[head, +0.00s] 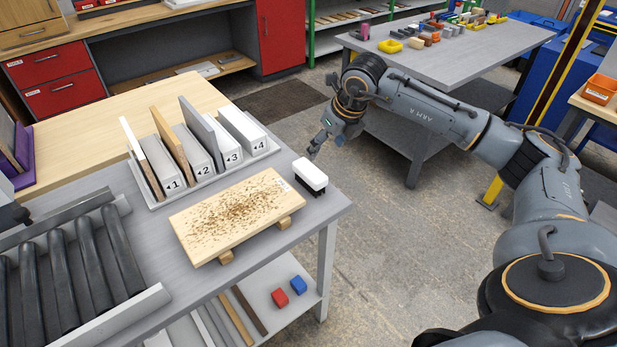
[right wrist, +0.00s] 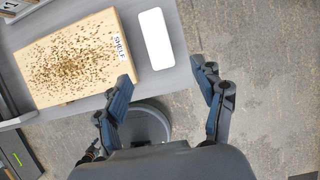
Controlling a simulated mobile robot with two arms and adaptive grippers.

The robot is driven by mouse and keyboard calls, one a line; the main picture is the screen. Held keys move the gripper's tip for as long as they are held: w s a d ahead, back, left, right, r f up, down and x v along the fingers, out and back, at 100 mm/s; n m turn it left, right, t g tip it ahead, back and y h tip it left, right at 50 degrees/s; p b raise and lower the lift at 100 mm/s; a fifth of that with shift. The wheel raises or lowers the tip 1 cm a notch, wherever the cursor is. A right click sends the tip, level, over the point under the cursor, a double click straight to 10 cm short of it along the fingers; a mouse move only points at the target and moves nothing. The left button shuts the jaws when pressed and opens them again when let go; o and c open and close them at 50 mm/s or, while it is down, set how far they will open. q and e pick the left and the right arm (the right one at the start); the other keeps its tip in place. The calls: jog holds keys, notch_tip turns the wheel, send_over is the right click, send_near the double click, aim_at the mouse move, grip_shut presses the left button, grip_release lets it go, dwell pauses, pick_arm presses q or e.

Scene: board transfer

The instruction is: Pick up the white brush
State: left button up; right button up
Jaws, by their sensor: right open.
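The white brush (head: 311,175) lies on the grey table near its right edge, with its white back up and dark bristles below. It also shows in the right wrist view (right wrist: 156,38) as a white rounded block beyond my fingertips. My right gripper (head: 318,148) is just behind the brush and apart from it. In the right wrist view my right gripper (right wrist: 163,76) is open and empty, its two fingers spread with the brush ahead of the gap.
A wooden board (head: 238,213) covered in brown chips rests on wooden strips beside the brush. A rack (head: 205,182) of upright panels stands behind it, marked 1 to 4. Black rollers (head: 75,262) are at the left. Open floor lies right of the grey table (head: 318,228).

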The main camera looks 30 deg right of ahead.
aim_at(313, 172)
jog(key=p+x, duration=0.1)
jog(key=x, duration=0.7)
jog(key=shift+f+p, duration=0.2)
jog(key=shift+p, duration=0.2)
jog(key=shift+w+f, duration=0.15)
jog(key=shift+f, duration=0.05)
jog(key=p+x, duration=0.1)
jog(key=x, duration=0.1)
jog(key=p+x, duration=0.1)
jog(key=x, duration=0.1)
jog(key=shift+w+a+f, duration=0.15)
jog(key=shift+a+f, duration=0.1)
jog(key=shift+f, duration=0.15)
jog(key=shift+f+b, duration=0.25)
jog(key=shift+b, duration=0.05)
jog(key=c, duration=1.3)
jog(key=shift+c, duration=0.2)
jog(key=shift+r, duration=0.1)
